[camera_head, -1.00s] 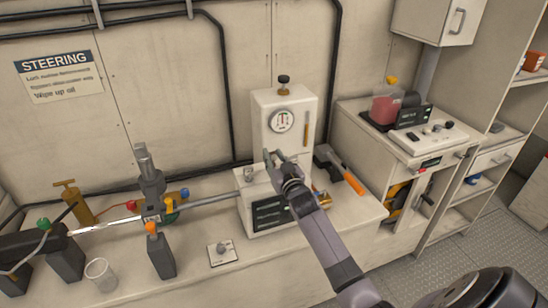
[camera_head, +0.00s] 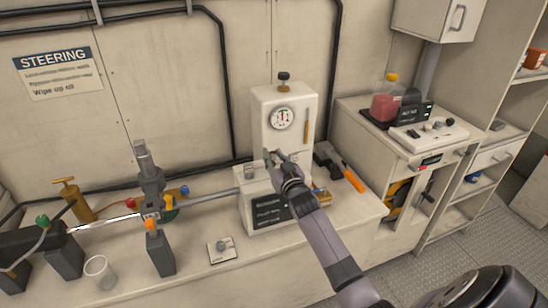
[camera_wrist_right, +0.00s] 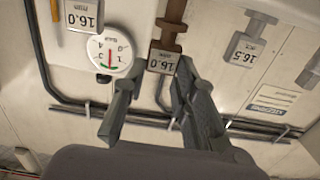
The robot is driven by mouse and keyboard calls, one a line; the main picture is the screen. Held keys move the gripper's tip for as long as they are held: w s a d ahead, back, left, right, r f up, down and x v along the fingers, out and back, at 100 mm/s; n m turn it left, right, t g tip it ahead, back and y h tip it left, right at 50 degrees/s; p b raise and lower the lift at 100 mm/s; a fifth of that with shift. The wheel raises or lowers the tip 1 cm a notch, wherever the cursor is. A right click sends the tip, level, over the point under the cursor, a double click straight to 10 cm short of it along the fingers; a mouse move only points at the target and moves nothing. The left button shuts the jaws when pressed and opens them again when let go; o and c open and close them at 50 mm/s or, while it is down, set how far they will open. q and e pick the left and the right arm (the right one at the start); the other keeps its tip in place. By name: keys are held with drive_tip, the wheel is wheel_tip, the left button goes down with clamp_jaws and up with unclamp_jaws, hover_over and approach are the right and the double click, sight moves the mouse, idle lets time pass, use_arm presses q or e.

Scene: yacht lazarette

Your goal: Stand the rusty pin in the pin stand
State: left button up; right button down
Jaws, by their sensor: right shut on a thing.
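The rusty pin (camera_wrist_right: 172,27) is brown, with a grey block marked 16.0 at one end. In the right wrist view this block lies between my right gripper's fingers (camera_wrist_right: 158,66). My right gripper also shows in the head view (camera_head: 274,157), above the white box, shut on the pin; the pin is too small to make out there. The white box (camera_head: 250,212) with a dark label looks like the pin stand. A grey pin marked 16.5 (camera_wrist_right: 242,50) stands there, left of my gripper in the head view (camera_head: 248,172). My left gripper cannot be made out.
A white gauge unit (camera_head: 284,100) stands behind my right gripper. An orange-handled tool (camera_head: 354,180) lies to the right. A steering rod (camera_head: 205,198) runs left of the box. A small plate with a knob (camera_head: 222,250) and a clear cup (camera_head: 100,272) are in front.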

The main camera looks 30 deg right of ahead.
drive_tip(key=shift+f+b, duration=0.8)
drive_tip(key=shift+f, duration=0.3)
idle(0.4)
drive_tip(key=c, duration=1.2)
unclamp_jaws()
drive_tip(key=v, duration=1.2)
drive_tip(key=shift+f, duration=0.15)
